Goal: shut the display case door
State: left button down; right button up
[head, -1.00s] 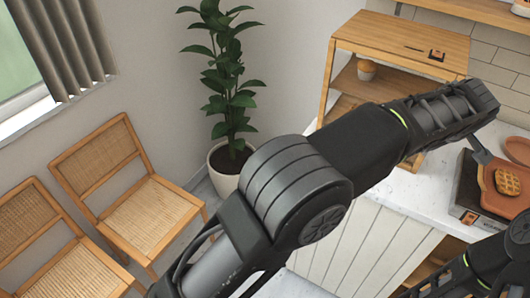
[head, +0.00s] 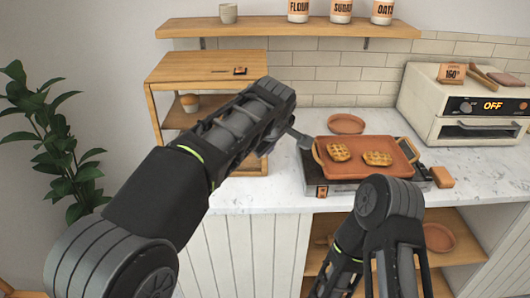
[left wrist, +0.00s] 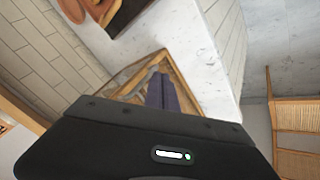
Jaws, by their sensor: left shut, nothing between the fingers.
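In the left wrist view, the shut, empty fingers of my left gripper (left wrist: 162,92) point toward a wooden frame (left wrist: 185,80) of the case. I cannot tell whether they touch it. My right arm is at the lower right; its gripper is out of view.
A terracotta pan (head: 368,157) with waffles sits on a burner right of the case. A toaster oven (head: 465,105) is at the right, and a shelf (head: 290,27) with canisters hangs above. White counter (head: 255,198) is bare in front of the case. A plant stands left.

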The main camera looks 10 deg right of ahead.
pick_arm(q)
jog(key=s+d+r, duration=0.1)
jog(key=s+r, duration=0.3)
jog(key=r, duration=0.1)
jog(key=shift+r+b, duration=0.3)
jog(key=shift+b, duration=0.05)
